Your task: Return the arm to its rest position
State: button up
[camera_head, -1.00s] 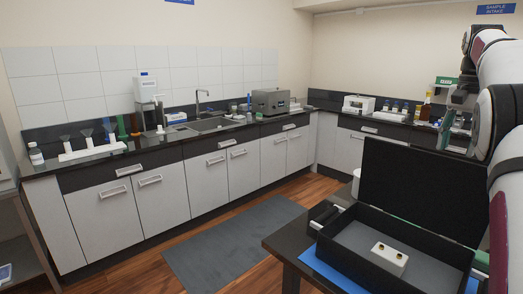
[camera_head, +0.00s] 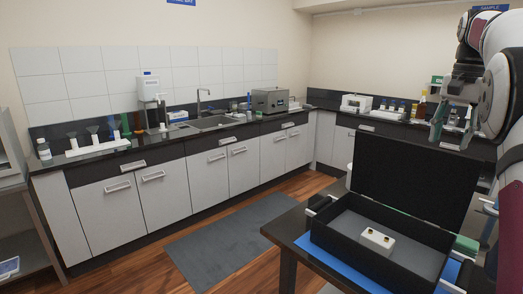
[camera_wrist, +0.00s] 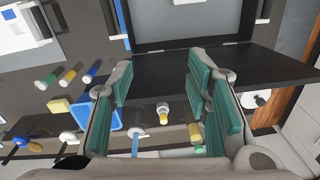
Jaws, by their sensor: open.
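My gripper (camera_head: 453,130) is at the upper right in the head view, fingers pointing down and apart, in front of the back-right counter. In the wrist view my gripper (camera_wrist: 163,75) has its two green-padded fingers spread with nothing between the pads. My arm (camera_head: 497,80) comes in from the right edge, above and behind the open black case (camera_head: 330,232). Part of the arm is cut off by the frame.
The case stands on a dark table (camera_head: 290,228) with its lid up and a white two-hole block (camera_head: 377,240) inside. Bottles (camera_head: 421,108) and a white device (camera_head: 356,103) stand on the back counter. The floor by the grey mat (camera_head: 228,232) is clear.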

jog(key=s+a+r+n+t, duration=0.1)
jog(key=s+a+n, duration=0.3)
jog(key=a, duration=0.5)
jog(key=s+a+r+n+t, duration=0.1)
jog(key=s+a+r, duration=0.1)
jog(key=s+a, duration=0.6)
jog(key=s+a+f+n+t, duration=0.1)
jog(key=s+a+f+n, duration=0.3)
jog(key=s+a, duration=0.5)
notch_tip(320, 180, down, 2)
jog(key=shift+a+f, duration=0.2)
jog(key=shift+a, duration=0.4)
jog(key=s+a+f+n, duration=0.1)
jog(key=s+f, duration=0.1)
jog(key=s+a+f+n+t, duration=0.1)
jog(key=s+f, duration=0.2)
jog(key=s+a+f+n, duration=0.1)
jog(key=s+f, duration=0.2)
jog(key=shift+a, duration=0.35)
jog(key=shift+c, duration=0.3)
